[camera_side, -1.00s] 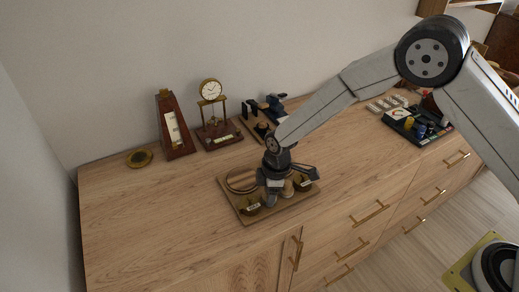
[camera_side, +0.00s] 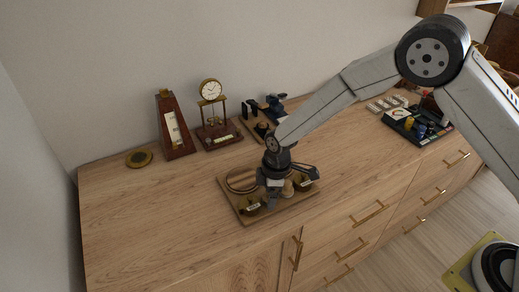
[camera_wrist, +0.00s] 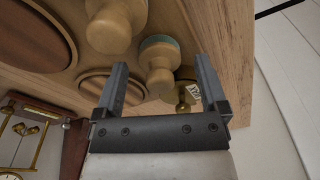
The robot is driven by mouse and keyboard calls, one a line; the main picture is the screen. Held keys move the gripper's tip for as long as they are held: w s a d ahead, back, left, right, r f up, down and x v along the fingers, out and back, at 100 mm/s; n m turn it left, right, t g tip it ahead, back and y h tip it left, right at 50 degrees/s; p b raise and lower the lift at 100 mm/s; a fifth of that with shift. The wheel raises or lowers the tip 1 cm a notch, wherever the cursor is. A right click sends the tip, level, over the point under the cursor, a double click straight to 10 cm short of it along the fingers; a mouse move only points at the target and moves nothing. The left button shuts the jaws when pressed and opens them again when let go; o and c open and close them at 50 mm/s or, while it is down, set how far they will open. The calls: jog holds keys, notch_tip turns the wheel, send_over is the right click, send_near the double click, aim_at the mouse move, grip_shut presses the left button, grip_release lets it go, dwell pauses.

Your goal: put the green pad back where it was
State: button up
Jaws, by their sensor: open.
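A wooden board (camera_side: 236,212) lies on the cabinet top below my gripper (camera_side: 291,187). In the wrist view, a pale wooden knob (camera_wrist: 158,68) stands on it with a blue-green rim (camera_wrist: 158,41) around its foot. This rim may be the green pad; most of it is hidden. My gripper (camera_wrist: 162,68) is open, its fingers on either side of this knob with gaps on both sides. A second, larger wooden knob (camera_wrist: 113,25) stands to the left, outside the fingers. In the side view my gripper hides much of the board's middle.
The board also holds round recesses (camera_wrist: 28,38) and small brass holders with labels (camera_wrist: 188,93). Behind it stand a metronome (camera_side: 173,127), a clock (camera_side: 211,90) and a dark stand (camera_side: 257,124). A brass disc (camera_side: 139,158) lies left. The cabinet top (camera_side: 150,210) left is clear.

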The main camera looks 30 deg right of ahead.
notch_tip(320, 180, up, 12)
jog(key=d, duration=0.1)
jog(key=shift+s+d, duration=0.15)
jog(key=shift+s, duration=0.15)
dwell(0.3)
dwell(0.4)
jog(key=s+d+r+m+t+h, duration=0.1)
jog(key=s+d+r+m+t, duration=0.1)
jog(key=s+d+m, duration=1.1)
jog(key=s+d, duration=0.4)
jog(key=d, duration=0.1)
jog(key=shift+s+d, duration=0.2)
jog(key=shift+s, duration=0.05)
